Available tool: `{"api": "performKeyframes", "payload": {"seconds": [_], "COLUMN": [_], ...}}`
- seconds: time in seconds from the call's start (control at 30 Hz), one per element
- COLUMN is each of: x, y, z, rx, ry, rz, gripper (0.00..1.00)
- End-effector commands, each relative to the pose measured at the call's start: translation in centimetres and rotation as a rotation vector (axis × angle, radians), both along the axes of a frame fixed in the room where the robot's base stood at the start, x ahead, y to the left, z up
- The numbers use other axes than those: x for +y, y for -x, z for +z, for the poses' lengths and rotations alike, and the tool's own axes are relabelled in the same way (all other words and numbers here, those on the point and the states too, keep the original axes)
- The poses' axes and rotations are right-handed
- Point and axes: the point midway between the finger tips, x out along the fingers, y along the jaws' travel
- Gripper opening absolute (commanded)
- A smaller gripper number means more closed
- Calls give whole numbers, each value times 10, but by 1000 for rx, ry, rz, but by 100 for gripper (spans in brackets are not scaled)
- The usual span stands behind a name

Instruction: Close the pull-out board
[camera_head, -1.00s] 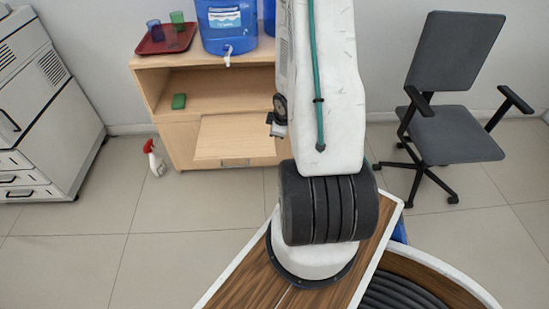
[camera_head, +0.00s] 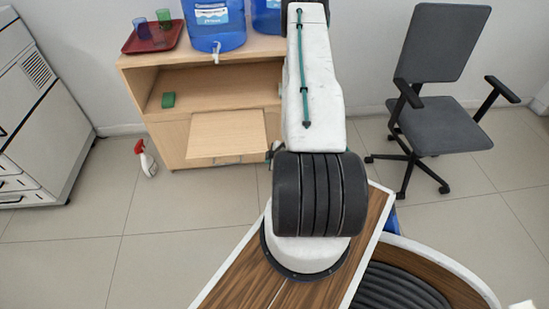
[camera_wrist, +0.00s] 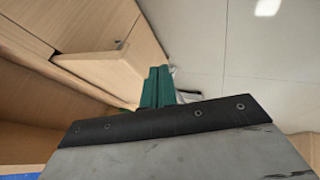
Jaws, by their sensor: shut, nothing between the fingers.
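The pull-out board (camera_head: 227,136) is a light wood panel. It sticks out from the front of the wooden cabinet (camera_head: 180,146), with a small handle at its front edge. In the wrist view, the board (camera_wrist: 103,66) is at the upper left, close to my gripper. My gripper (camera_wrist: 158,86) has green fingers, which are shut together and empty. They appear near the board's edge; I cannot tell whether they touch it. In the head view, my arm hides my gripper.
Blue water containers (camera_head: 214,22) and a red tray (camera_head: 152,36) with cups stand on the cabinet. A spray bottle (camera_head: 145,158) stands on the floor at left. An office chair (camera_head: 440,112) is at right.

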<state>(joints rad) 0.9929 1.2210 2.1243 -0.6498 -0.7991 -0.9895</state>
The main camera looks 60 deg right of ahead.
Motion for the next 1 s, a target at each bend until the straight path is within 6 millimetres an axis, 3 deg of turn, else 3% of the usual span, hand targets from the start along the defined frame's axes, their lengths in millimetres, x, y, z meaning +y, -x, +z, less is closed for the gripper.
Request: {"api": "performKeyframes", "payload": {"seconds": [0.07, 0.2, 0.4, 0.83, 1.0], "x": [-1, -20, -31, -32, -30], "y": [-10, -24, -34, -36, -54], "z": [-14, -11, -11, -11, -11], "rx": [0, -2, 1, 1, -1], "ry": [-1, 4, 3, 2, 3], "rz": [2, 0, -1, 1, 23], "gripper": [0, 0, 0, 0, 0]}}
